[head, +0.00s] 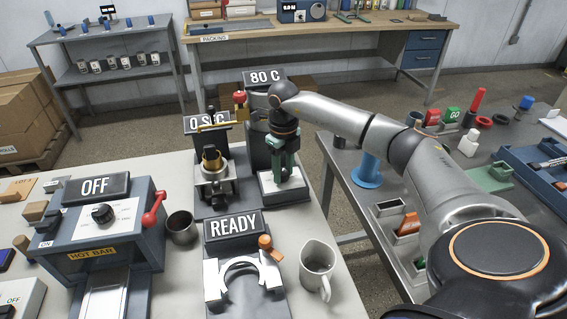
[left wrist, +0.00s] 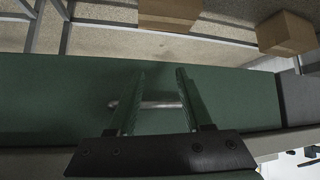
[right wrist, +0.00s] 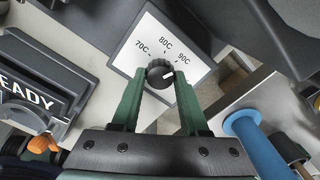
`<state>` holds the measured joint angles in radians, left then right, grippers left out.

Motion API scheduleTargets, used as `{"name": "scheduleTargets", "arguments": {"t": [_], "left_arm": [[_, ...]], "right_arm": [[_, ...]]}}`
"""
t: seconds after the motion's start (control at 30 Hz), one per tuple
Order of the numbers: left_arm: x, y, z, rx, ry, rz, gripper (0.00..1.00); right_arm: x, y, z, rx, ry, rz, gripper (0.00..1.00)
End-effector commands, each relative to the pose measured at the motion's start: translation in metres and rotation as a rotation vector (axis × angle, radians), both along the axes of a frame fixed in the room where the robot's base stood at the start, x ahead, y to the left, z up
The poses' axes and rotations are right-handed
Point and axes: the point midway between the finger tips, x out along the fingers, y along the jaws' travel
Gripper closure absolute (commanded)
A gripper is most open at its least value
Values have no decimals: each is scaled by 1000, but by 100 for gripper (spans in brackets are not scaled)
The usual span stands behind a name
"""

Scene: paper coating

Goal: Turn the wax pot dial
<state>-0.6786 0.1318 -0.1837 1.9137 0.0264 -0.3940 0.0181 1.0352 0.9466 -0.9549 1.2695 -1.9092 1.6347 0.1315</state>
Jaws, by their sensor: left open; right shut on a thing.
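The wax pot unit (head: 259,146) stands behind the work table's middle, with a sign (head: 264,77) reading "80 C". Its black dial (right wrist: 160,74) sits on a white plate (right wrist: 190,70) marked 70C, 80C and 90C. The dial's white mark points to the right, near the 90C side. My right gripper (head: 283,176) reaches down over the plate. In the right wrist view the right gripper (right wrist: 160,84) is shut on the dial, one finger on each side; it hides the dial in the head view. My left gripper (left wrist: 160,72) is open, outside the head view.
A "0 SEC" station (head: 212,170) stands just left of the wax pot. In front are a "READY" cradle (head: 240,280), a grey pitcher (head: 316,265) and a dark cup (head: 181,227). A hot bar unit (head: 100,225) reads "OFF". A blue spool (head: 367,170) stands on the right table.

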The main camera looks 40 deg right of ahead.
Motion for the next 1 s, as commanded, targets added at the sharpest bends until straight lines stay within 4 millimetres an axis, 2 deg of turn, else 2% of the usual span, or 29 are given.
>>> {"name": "scheduleTargets", "arguments": {"t": [0.6,0.63,0.87,1.0], "left_arm": [[0,-1,3,-1,1,0,50],[0,-1,3,-1,1,0,50],[0,-1,3,-1,0,0,50],[0,-1,3,-1,0,0,50]], "right_arm": [[1,0,1,-1,-4,-44,100],[1,0,1,-2,-4,-44,54],[1,0,1,-1,-3,-44,28],[0,0,0,-1,-2,-44,26]]}}
